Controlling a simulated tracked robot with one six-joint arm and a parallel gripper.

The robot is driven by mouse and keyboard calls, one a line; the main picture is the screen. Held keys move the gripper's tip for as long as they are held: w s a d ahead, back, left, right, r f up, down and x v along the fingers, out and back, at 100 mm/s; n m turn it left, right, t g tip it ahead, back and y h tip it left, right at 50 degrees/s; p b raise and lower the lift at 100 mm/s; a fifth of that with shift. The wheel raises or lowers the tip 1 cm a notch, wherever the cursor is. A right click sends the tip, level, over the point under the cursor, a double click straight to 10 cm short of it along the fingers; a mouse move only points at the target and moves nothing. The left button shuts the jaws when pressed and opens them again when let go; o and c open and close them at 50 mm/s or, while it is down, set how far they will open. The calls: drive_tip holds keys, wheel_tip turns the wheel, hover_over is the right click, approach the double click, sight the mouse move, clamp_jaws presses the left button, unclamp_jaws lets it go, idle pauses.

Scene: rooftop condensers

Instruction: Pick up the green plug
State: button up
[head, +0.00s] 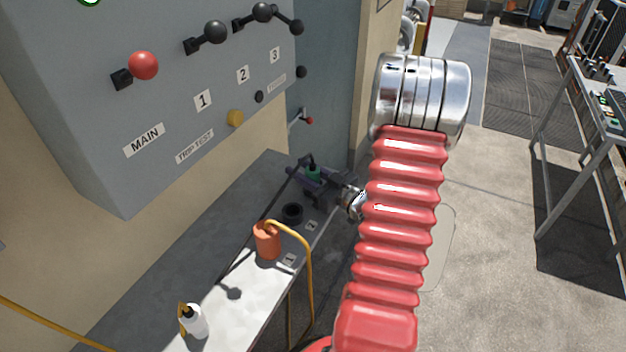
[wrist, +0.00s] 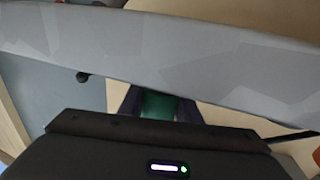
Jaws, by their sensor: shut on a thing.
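The grey shelf (head: 215,267) holds a black round socket (head: 292,213), an orange plug (head: 267,240) with a yellow cable and a white plug (head: 194,321). A grey switch panel (head: 180,85) with levers overhangs the shelf. A metal table (head: 580,115) stands right.

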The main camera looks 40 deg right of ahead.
drive_tip(key=shift+c, duration=0.9)
wheel_tip(320, 180, up, 10)
idle(0.7)
